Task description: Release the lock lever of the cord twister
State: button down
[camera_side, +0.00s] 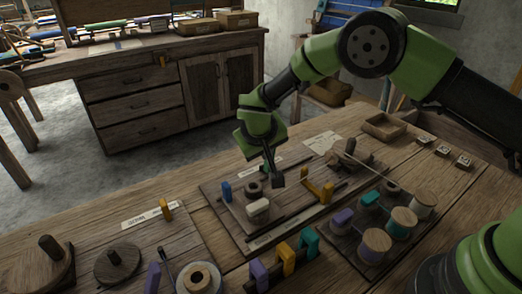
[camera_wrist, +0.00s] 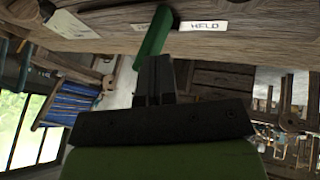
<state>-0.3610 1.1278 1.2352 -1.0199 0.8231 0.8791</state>
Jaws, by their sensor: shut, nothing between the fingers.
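In the side view my gripper (camera_side: 275,181) points down over the middle board (camera_side: 225,227), its fingers shut and empty. Just under it are a ring-shaped wooden piece (camera_side: 253,189) and a pale block (camera_side: 257,208). In the wrist view the shut fingers (camera_wrist: 153,62) point at a green bar (camera_wrist: 154,32), seemingly the lock lever, beside a white label (camera_wrist: 204,25) reading what looks like "HELD". The fingertips look close to the bar; I cannot tell whether they touch.
A blue post (camera_side: 226,191) and a yellow bracket (camera_side: 326,192) flank the gripper. Thread spools (camera_side: 374,245) stand in a rack at the right. Wooden discs (camera_side: 116,263) lie at the front left. The bench's back left is clear.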

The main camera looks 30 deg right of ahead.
jog(key=shift+d+r+y, duration=0.1)
jog(key=shift+d+y, duration=0.5)
jog(key=shift+y, duration=0.1)
jog(key=shift+d, duration=0.45)
